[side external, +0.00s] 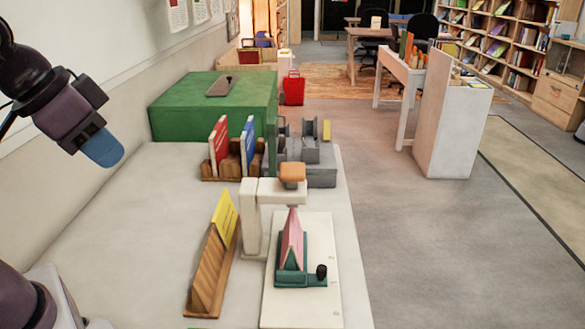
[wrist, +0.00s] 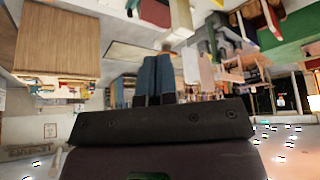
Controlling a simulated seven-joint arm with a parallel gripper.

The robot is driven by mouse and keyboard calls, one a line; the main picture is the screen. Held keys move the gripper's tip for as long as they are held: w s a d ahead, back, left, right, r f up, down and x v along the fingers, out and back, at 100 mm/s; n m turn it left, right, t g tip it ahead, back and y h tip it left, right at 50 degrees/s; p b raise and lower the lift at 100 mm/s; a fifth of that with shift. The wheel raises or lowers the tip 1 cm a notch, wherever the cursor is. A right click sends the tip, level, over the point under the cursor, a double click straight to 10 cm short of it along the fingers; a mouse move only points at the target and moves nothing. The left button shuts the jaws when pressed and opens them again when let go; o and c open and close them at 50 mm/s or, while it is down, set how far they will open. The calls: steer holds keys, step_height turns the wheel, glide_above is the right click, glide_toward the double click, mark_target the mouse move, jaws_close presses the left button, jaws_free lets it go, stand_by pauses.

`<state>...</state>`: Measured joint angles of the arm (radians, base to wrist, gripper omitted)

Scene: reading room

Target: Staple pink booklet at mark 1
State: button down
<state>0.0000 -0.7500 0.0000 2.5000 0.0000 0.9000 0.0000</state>
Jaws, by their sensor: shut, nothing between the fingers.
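The pink booklet (side external: 291,240) sits tented over a teal saddle (side external: 291,280) on a white base plate (side external: 272,310) in the side view. A black knob (side external: 321,271) is at the saddle's right. The cream stapler (side external: 250,215) has an arm reaching over the booklet's far end, with an orange pad (side external: 292,171) on top. Small marks on the plate are too small to read. My gripper (side external: 112,157) is high at the left, well away from the booklet. Its blue fingers are together and empty, also in the wrist view (wrist: 156,62).
A wooden stand (side external: 208,280) with a yellow booklet (side external: 225,215) is left of the stapler. Behind are a wooden rack with a red booklet (side external: 219,142) and a blue booklet (side external: 248,140), a grey device (side external: 310,165) and a green box (side external: 205,110). The table's left part is clear.

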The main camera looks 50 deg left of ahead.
stand_by(0.4)
steer(key=n+t, duration=0.4)
steer(key=n, duration=0.4)
glide_above(290, 168)
steer(key=f, duration=0.2)
steer(key=shift+w+a, duration=0.1)
steer(key=shift+f, duration=4.4)
